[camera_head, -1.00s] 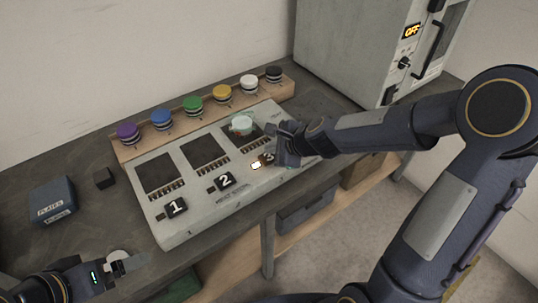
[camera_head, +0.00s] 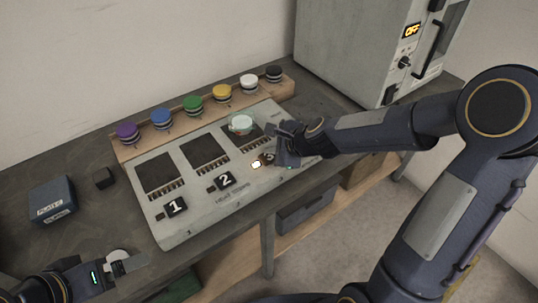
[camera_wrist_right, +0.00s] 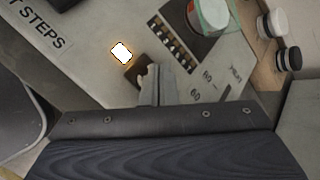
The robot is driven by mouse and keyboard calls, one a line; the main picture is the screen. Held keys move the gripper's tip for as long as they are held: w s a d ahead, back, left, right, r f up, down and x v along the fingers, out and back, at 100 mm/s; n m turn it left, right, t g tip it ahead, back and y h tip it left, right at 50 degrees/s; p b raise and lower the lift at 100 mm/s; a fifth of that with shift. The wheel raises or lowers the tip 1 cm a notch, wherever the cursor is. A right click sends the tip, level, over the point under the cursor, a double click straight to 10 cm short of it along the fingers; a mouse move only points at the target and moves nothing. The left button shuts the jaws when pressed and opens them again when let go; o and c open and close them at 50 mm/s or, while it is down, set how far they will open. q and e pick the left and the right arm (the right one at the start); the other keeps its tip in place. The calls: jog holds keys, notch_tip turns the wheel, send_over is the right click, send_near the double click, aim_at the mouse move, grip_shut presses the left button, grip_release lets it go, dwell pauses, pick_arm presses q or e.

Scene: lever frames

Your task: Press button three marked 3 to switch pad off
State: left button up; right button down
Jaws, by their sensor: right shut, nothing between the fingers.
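The grey panel (camera_head: 235,204) has three dark pads, with black buttons marked 1 (camera_head: 175,207) and 2 (camera_head: 225,180). Button three (camera_head: 266,159) is mostly hidden by my right gripper (camera_head: 274,159); its dark edge shows in the right wrist view (camera_wrist_right: 132,70). My right gripper is shut and empty, its tips (camera_wrist_right: 148,80) over the button; I cannot tell whether it is pressed down. The small light (camera_wrist_right: 121,53) beside it glows white. My left gripper (camera_head: 128,263) is low at the left.
A wooden rack (camera_head: 125,152) with several coloured-capped pots stands behind the panel. A grey cabinet (camera_head: 345,50) reading OFF stands at the back right. A blue box (camera_head: 52,200) and a small black block (camera_head: 103,178) lie on the left of the bench.

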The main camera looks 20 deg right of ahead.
aim_at(272, 158)
jog(key=shift+f, duration=0.35)
jog(key=shift+f+b, duration=0.2)
jog(key=shift+b, duration=0.3)
jog(key=shift+r, duration=0.1)
jog(key=shift+r+p, duration=0.6)
jog(key=shift+p, duration=0.1)
notch_tip(272, 158, up, 6)
jog(key=p, duration=0.5)
jog(key=shift+p, duration=0.35)
